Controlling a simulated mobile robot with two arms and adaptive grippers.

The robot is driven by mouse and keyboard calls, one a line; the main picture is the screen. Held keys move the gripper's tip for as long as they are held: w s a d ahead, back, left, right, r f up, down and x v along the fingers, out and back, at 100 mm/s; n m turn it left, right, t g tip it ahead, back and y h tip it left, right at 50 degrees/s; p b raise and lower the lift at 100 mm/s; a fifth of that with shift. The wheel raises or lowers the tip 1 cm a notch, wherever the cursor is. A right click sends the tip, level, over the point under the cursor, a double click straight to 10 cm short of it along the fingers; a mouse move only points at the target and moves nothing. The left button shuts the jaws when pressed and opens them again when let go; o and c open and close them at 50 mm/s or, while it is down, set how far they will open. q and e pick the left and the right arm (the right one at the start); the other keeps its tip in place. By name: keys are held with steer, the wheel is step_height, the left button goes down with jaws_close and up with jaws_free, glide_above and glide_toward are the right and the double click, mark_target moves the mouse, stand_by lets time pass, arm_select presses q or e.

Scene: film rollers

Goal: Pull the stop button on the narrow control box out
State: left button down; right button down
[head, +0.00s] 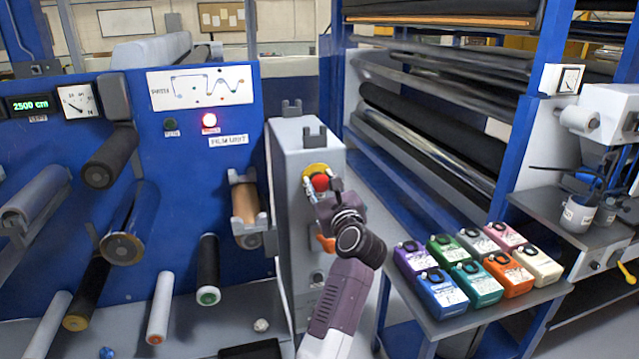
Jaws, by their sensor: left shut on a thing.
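The narrow control box (290,165) is a tall grey box standing in the middle of the head view. The stop button (320,182) is a red knob on a yellow surround (315,170) high on the box's front face. My left gripper (321,190) is at the button, with its fingers around the red knob and shut on it. The wrist and fingers hide the lower part of the button and part of the box's front. How far the button stands out cannot be told. My right gripper is not in view.
A small table (410,318) with several coloured boxes stands to the right of my arm. A blue machine panel (190,90) with protruding rollers is on the left. Large dark rollers (440,140) fill a rack behind on the right.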

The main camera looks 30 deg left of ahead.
arm_select(q)
steer(key=shift+s+d+f, duration=0.15)
steer(key=shift+s+d, duration=0.05)
steer(key=shift+d, duration=0.05)
steer(key=c, duration=1.6)
jaws_free()
steer(key=shift+o, duration=1.2)
steer(key=shift+s+d, duration=0.1)
step_height(320, 180, up, 10)
steer(key=shift+r, duration=0.1)
steer(key=shift+r, duration=0.1)
